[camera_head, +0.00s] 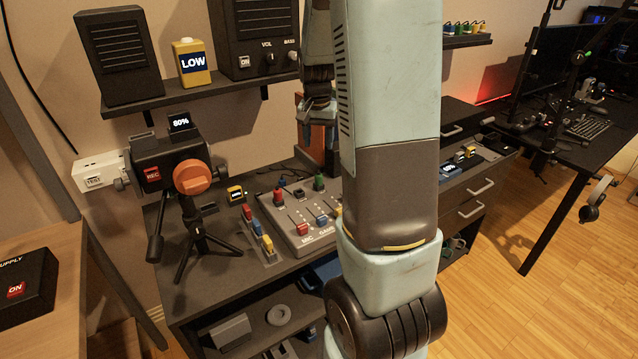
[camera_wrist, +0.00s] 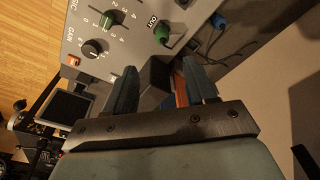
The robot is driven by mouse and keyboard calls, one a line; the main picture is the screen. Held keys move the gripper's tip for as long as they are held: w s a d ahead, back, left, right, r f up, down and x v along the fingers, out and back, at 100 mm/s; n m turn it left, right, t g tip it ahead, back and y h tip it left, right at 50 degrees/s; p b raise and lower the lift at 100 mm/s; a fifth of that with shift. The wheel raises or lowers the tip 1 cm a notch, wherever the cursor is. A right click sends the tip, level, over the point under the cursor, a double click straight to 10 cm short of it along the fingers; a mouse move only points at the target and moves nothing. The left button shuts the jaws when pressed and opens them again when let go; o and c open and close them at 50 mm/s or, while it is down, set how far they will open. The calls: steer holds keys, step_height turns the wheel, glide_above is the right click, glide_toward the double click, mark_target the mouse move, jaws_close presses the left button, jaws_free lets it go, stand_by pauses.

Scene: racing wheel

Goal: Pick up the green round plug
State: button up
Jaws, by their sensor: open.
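The green round plug (camera_head: 319,183) sits upright at the back edge of the grey mixer panel (camera_head: 298,240), to the right of a red plug (camera_head: 279,195). In the wrist view the green plug (camera_wrist: 163,35) is beside the "OUT" label, just beyond the fingertips and roughly centred between them. My gripper (camera_wrist: 160,66) is open, with nothing held between its two dark fingers. In the head view my gripper (camera_head: 318,112) hangs above and behind the mixer, apart from the plug. My own arm hides the mixer's right side.
A green slider knob (camera_wrist: 110,18) and a black dial (camera_wrist: 94,48) are on the panel near the plug. A blue cable connector (camera_wrist: 218,21) lies behind it. A tripod camera (camera_head: 190,190) stands left of the mixer. A shelf (camera_head: 185,96) with speakers hangs above.

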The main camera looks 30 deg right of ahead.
glide_toward(318, 174)
steer(key=f, duration=0.5)
steer(key=shift+d, duration=0.4)
steer(key=shift+w+d+f, duration=0.1)
steer(key=shift+w+f, duration=0.1)
steer(key=shift+f, duration=1.1)
steer(key=shift+w+d+f, duration=0.1)
steer(key=shift+w+f, duration=0.1)
steer(key=shift+f, duration=1.1)
steer(key=shift+a, duration=0.1)
jaws_close()
